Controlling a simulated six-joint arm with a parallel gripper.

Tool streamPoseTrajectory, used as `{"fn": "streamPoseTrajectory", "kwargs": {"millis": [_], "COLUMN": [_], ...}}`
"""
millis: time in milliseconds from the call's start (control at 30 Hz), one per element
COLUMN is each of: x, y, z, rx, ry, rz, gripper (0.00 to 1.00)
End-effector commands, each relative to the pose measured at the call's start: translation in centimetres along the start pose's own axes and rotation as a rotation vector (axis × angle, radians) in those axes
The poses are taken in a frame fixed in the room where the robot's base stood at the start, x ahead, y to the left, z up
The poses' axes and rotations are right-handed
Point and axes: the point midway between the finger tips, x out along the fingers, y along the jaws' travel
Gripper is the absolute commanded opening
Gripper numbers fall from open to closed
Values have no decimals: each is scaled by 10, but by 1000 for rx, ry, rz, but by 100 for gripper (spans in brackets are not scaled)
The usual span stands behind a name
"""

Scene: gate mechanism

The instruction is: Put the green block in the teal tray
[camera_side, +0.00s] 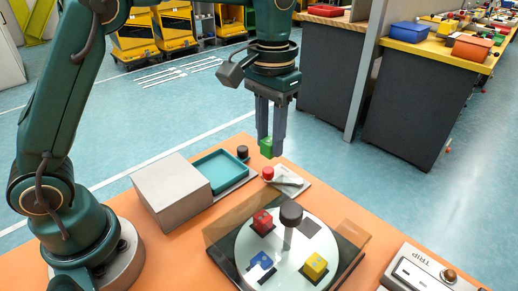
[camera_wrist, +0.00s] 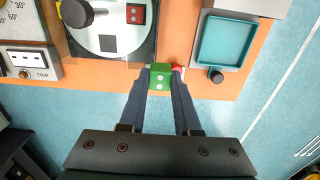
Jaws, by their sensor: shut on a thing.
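The green block (camera_side: 266,147) is held between the fingers of my gripper (camera_side: 271,145), raised above the far edge of the orange table. In the wrist view the green block (camera_wrist: 160,78) has pale dots and sits between the two fingertips (camera_wrist: 161,80). The teal tray (camera_side: 222,169) is empty, at the back of the table, left of and lower than my gripper in the side view. In the wrist view the teal tray (camera_wrist: 224,42) is at the upper right, apart from the gripper.
A grey box (camera_side: 172,190) adjoins the tray, and a black knob (camera_side: 242,152) stands by it. A red-knobbed lever (camera_side: 268,173) is below my gripper. A round turntable (camera_side: 287,250) carries red, blue and yellow blocks around a black-topped post. A TRIP panel (camera_side: 420,272) is at the right.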

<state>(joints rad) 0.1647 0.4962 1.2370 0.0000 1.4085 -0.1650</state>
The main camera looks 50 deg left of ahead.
Motion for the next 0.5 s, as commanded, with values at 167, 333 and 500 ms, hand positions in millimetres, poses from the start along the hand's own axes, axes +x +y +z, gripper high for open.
{"fn": "streamPoseTrajectory", "kwargs": {"millis": [167,333,500], "x": [-5,2,7], "y": [-9,-17,-63], "z": [-2,3,10], "rx": [59,211,291], "ry": [7,-4,-11], "rz": [1,0,2], "gripper": [0,0,0]}}
